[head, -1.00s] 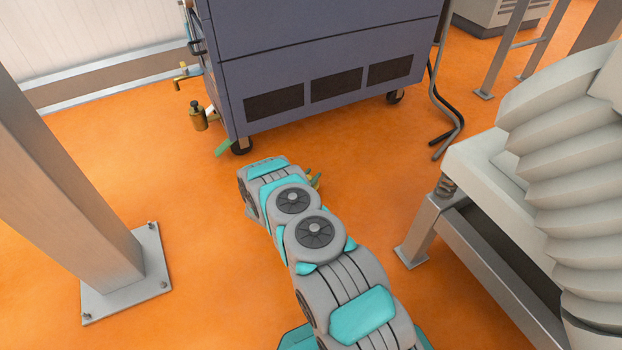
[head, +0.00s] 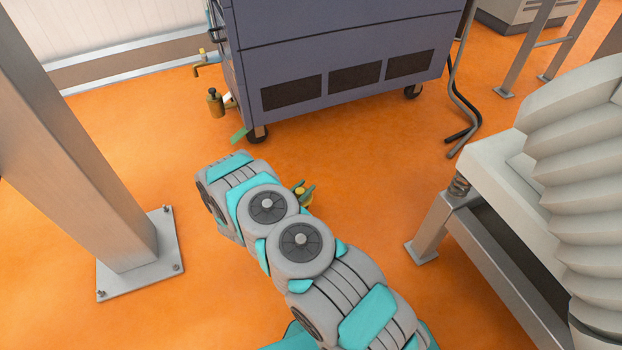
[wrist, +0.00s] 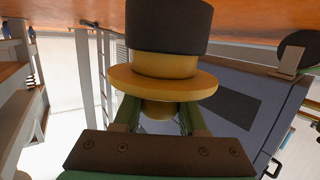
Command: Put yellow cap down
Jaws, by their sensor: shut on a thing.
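The yellow cap (wrist: 163,85) fills the upper middle of the wrist view. It has a wide yellow flange and a thick black end. My gripper (wrist: 160,112) has its green fingers shut on the cap's narrow yellow part below the flange. In the head view my gripper (head: 306,194) shows just past my arm's far end, with a bit of yellow between the fingers. My arm hides most of it there. The wrist view is upside down, with the orange floor at the top. The cap is held clear of any surface that I can make out.
A blue-grey cabinet (head: 340,50) on castors stands ahead, with brass fittings (head: 215,102) at its left corner. A metal post (head: 75,150) with a bolted foot is at left. A bellows machine (head: 570,170) on a metal frame is at right. Orange floor between is clear.

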